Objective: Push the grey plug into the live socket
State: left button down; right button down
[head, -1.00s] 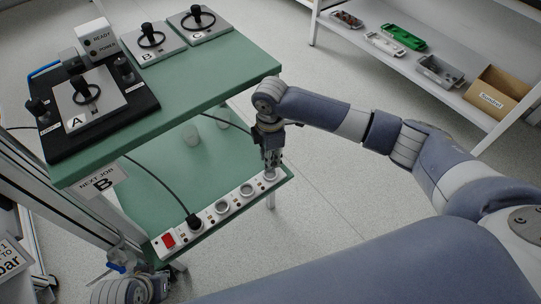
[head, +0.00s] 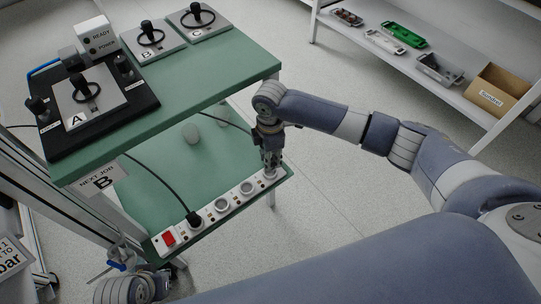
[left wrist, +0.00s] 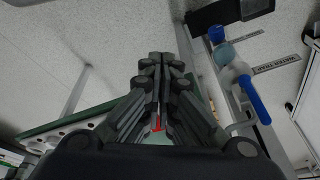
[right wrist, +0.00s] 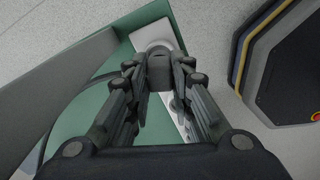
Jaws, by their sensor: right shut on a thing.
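The white power strip (head: 208,221) runs along the front edge of the lower green shelf. It has a red switch (head: 169,238) at its left end, a black plug (head: 194,218) with a cable, and empty round sockets (head: 222,205). My right gripper (head: 270,165) points down at the right-end socket. It is shut on the grey plug (right wrist: 160,68), which shows between the fingertips in the right wrist view.
The upper green table (head: 215,92) carries stator fixture A (head: 90,100) on a black base, plates B and C, and a READY/POWER box (head: 97,36). A blue-handled valve (left wrist: 254,99) is close to my left gripper. A shelf with trays and a cardboard box (head: 503,92) stands at the right.

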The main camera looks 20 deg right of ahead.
pick_arm(q)
jog(key=shift+r, duration=0.15)
pick_arm(e)
jog(key=shift+f, duration=0.25)
jog(key=shift+f, duration=0.25)
pick_arm(q)
jog(key=shift+w+r, duration=0.15)
jog(key=shift+r, duration=0.2)
pick_arm(e)
jog(key=shift+f, duration=0.25)
pick_arm(q)
jog(key=shift+r, duration=0.1)
pick_arm(e)
jog(key=shift+f, duration=0.1)
pick_arm(q)
jog(key=shift+r, duration=0.15)
pick_arm(e)
jog(key=shift+f, duration=0.15)
jog(key=shift+f, duration=0.45)
pick_arm(q)
jog(key=shift+s, duration=0.2)
pick_arm(e)
jog(key=c, duration=1.3)
grip_release()
